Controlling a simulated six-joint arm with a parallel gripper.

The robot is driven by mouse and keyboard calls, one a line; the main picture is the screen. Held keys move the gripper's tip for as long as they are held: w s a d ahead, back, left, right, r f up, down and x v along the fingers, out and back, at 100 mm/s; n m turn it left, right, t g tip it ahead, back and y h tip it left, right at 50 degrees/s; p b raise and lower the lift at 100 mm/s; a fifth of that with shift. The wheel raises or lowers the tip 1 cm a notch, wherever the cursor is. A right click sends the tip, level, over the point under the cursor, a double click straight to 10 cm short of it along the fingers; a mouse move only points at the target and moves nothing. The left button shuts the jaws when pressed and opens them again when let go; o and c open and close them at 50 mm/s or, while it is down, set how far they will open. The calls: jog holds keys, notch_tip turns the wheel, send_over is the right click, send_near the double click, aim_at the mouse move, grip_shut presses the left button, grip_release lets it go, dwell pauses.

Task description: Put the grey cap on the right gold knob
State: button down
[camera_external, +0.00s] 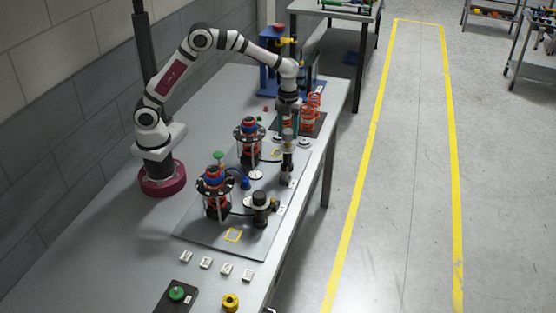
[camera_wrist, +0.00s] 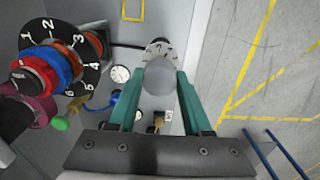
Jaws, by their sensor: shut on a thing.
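My gripper (camera_wrist: 162,76) is shut on the grey cap (camera_wrist: 161,78), a smooth rounded piece between its teal fingers in the wrist view. In the external view my gripper (camera_external: 288,143) points down above the far-right station of the grey plate, and the cap is too small to make out there. A pale numbered dial (camera_wrist: 160,47) shows just beyond the cap in the wrist view. The right gold knob is not clear in either view; the gripper and cap may hide it. I cannot tell whether the cap touches anything below.
Two red-and-blue stacked posts with black dials (camera_external: 216,183) (camera_external: 248,132) stand left of my gripper. A dark-topped fitting (camera_external: 261,202) stands nearer the camera. Orange springs (camera_external: 312,108) are behind. Several small white blocks (camera_external: 227,269) lie in front. The table's right edge is close.

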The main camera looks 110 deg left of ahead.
jog(key=shift+f, duration=0.2)
dwell(0.4)
jog(key=shift+f, duration=1)
jog(key=shift+f, duration=0.55)
jog(key=shift+f, duration=0.1)
jog(key=shift+c, duration=1.3)
grip_release()
